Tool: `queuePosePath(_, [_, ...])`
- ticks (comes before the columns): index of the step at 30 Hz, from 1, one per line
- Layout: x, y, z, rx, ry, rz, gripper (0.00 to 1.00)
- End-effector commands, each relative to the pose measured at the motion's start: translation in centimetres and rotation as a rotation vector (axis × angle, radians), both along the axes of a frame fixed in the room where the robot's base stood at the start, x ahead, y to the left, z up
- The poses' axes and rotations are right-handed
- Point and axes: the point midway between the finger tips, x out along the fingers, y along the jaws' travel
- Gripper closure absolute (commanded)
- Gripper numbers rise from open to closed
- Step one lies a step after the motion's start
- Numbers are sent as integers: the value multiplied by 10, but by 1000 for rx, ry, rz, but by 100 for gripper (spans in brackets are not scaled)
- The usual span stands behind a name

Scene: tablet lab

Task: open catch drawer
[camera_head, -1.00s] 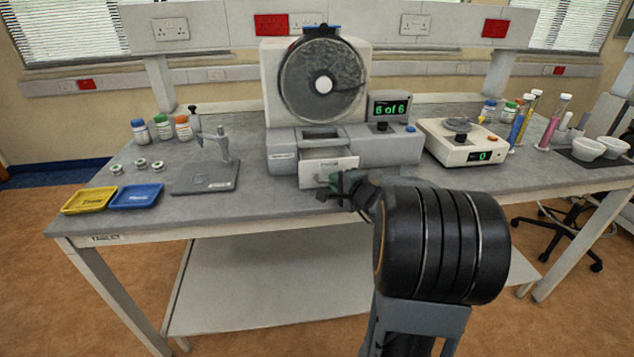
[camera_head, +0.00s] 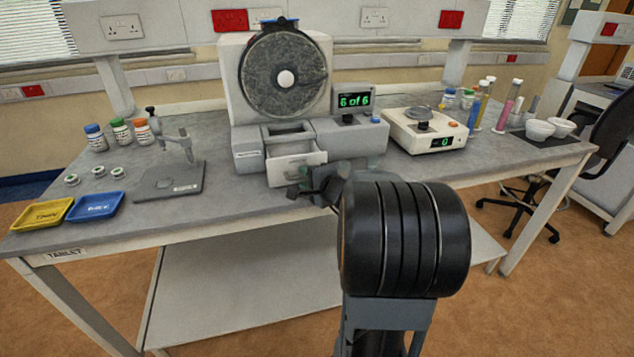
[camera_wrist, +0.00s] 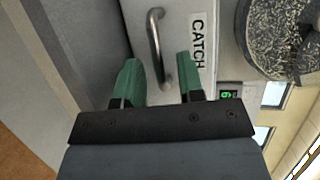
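The catch drawer (camera_head: 284,165) has a pale front low on the grey tablet machine (camera_head: 352,140). Its front stands somewhat forward of the housing; how far I cannot tell. In the wrist view its white front carries a "CATCH" label (camera_wrist: 198,42) and a curved metal handle (camera_wrist: 154,42). My gripper (camera_wrist: 158,60) has two green fingers, spread apart. The lower part of the handle lies between the fingertips in the picture, with a gap showing on each side. In the head view my gripper (camera_head: 304,187) is at the drawer front, partly hidden by my arm.
The machine's display (camera_head: 355,100) reads "6 of 6". A grey stand (camera_head: 168,180) is to its left, with yellow (camera_head: 42,214) and blue (camera_head: 95,206) trays beyond. A white scale (camera_head: 425,132) stands to its right. The floor before the bench is open.

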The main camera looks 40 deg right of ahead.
Motion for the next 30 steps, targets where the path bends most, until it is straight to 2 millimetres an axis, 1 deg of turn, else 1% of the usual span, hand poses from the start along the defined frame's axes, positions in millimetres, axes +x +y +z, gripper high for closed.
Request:
queuePosePath(5, [-25,-2,6,-3,-2,-5,65])
queuePosePath(12, [-74,-4,17,-3,-3,-6,65])
queuePosePath(18, [-107,-5,23,-2,0,-5,65])
queuePosePath(24, [-126,-6,27,-1,-1,-2,65])
queuePosePath(30, [-132,-5,27,0,0,0,65])
